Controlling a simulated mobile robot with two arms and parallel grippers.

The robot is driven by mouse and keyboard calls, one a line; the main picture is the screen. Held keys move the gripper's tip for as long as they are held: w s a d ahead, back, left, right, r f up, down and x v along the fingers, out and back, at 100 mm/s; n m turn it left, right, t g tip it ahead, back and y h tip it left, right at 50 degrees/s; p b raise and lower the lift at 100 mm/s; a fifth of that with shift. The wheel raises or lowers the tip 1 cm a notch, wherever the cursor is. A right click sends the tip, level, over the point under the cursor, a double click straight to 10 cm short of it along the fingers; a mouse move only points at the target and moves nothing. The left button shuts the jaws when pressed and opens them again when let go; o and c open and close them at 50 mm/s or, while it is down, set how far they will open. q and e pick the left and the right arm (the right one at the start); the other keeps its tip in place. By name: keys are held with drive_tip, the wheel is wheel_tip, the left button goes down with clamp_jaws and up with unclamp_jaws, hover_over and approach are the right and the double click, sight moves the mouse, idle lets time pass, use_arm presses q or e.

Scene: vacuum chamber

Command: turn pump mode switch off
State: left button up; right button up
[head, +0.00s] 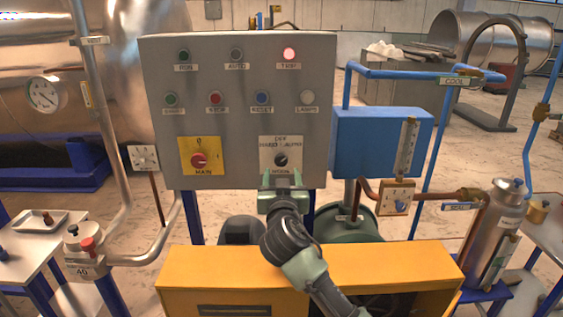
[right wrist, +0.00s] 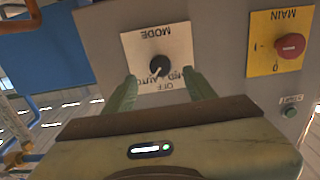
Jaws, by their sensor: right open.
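The pump mode switch (head: 281,159) is a black round knob on a pale plate at the lower right of the grey control panel. It shows upside down in the right wrist view (right wrist: 160,66), with a plate lettered MODE, OFF and AUTO. A light pointer mark on the knob seems to slant toward the AUTO side, not straight at OFF. My right gripper (head: 283,181) is open just below and in front of the switch. In the right wrist view its green fingers (right wrist: 161,88) stand on either side of the knob, with nothing between them. My left gripper is out of view.
A red MAIN switch on a yellow plate (head: 199,160) sits left of the mode plate. Buttons and lamps fill the panel (head: 237,130) above; the TRIP lamp (head: 289,54) glows red. A blue box (head: 360,145) and pipes stand close on the right. A yellow cabinet (head: 215,273) lies below.

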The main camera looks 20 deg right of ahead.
sight(281, 162)
drive_tip(key=p+x, duration=0.1)
drive_tip(key=x, duration=0.4)
drive_tip(key=shift+r+p, duration=0.1)
drive_tip(key=shift+p, duration=0.2)
drive_tip(key=shift+w+d, duration=0.1)
drive_tip(key=shift+w, duration=0.45)
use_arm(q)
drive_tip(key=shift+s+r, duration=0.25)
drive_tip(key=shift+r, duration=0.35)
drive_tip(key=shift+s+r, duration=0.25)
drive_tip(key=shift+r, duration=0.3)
use_arm(e)
clamp_jaws()
